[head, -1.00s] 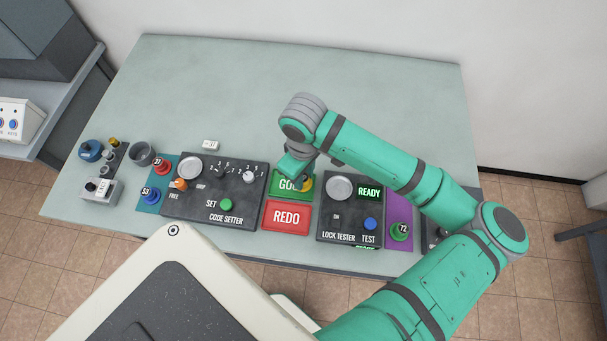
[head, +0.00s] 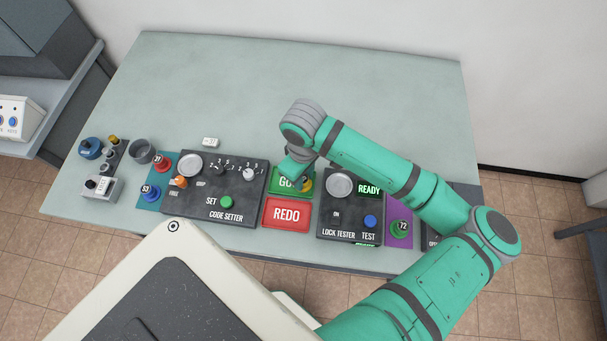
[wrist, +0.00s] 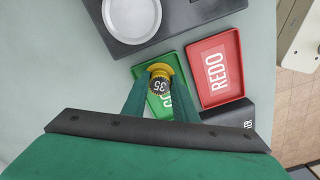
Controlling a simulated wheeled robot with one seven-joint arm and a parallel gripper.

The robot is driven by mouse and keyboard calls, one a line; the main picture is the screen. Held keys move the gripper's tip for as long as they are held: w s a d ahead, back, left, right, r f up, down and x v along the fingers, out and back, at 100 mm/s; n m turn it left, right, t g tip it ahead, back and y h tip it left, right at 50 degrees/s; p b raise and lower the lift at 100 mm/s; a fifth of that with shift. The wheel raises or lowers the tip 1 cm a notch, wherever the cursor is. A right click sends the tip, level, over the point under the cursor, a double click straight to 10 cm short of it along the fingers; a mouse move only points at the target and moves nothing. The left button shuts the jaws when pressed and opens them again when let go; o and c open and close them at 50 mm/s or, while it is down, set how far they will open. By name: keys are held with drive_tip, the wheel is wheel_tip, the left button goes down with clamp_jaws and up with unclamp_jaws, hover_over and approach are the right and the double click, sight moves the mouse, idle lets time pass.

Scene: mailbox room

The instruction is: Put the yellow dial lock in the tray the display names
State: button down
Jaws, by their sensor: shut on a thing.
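The yellow dial lock (wrist: 160,70) has a dark dial marked 35 and sits between the fingertips of my gripper (wrist: 160,88). My gripper is shut on it. In the head view the lock (head: 306,184) is over the right part of the green tray (head: 277,193), whose lettering is partly covered by my gripper (head: 299,176). I cannot tell whether the lock touches the tray floor. The red REDO tray (head: 287,228) is just in front of the green one and empty. The lock tester's display (head: 369,190) reads READY; a second green display (head: 366,245) at its front edge is too cut off to read.
The code setter (head: 240,208) stands left of the trays and the lock tester (head: 338,211) right of them. Red (head: 162,162), blue (head: 149,193) and green (head: 400,229) locks stand on coloured mats. The back of the table is clear.

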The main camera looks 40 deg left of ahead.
drive_tip(key=c, duration=1.1)
unclamp_jaws()
drive_tip(key=shift+r, duration=0.1)
drive_tip(key=shift+r, duration=2.9)
